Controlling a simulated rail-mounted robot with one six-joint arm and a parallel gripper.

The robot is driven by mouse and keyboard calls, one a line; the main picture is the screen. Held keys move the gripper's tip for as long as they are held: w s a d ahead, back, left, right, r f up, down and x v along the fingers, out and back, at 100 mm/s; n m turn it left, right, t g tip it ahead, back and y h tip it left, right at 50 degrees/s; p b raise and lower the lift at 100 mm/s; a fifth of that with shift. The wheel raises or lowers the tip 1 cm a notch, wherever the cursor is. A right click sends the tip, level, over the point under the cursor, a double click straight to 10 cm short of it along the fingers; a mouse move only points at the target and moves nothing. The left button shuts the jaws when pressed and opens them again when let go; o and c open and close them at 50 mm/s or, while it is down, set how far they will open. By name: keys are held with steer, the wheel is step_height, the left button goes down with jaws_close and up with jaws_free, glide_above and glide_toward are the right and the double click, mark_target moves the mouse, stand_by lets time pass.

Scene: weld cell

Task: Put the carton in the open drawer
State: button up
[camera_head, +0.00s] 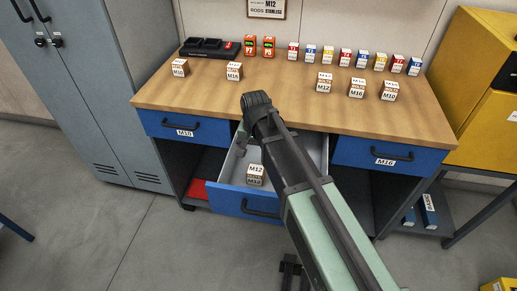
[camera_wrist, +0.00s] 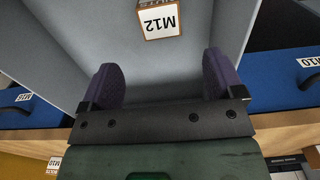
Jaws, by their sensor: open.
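The open drawer (camera_head: 228,187) is the middle one under the bench, pulled out, with a blue front and a grey inside. A small white and brown carton marked M12 (camera_head: 255,175) stands inside it, near the front. The wrist view shows this carton (camera_wrist: 160,20) at the top, beyond my fingertips and apart from them. My gripper (camera_wrist: 161,80) is open, with two purple finger pads and nothing between them. In the head view my gripper hangs at the back of the drawer, partly hidden by my arm.
Several similar cartons, marked M12 (camera_head: 323,86), M16 (camera_head: 357,91) and M10 (camera_head: 390,93), stand on the wooden bench (camera_head: 280,100). Closed drawers marked M10 (camera_head: 185,130) and M16 (camera_head: 385,158) flank the open one. A grey cabinet (camera_head: 95,90) stands left, a yellow one (camera_head: 485,130) right.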

steer(key=shift+f, duration=0.15)
steer(key=s+d+n, duration=0.2)
steer(key=s+d, duration=1)
steer(key=d, duration=0.5)
steer(key=shift+s+n, duration=0.3)
steer(key=shift+s, duration=0.05)
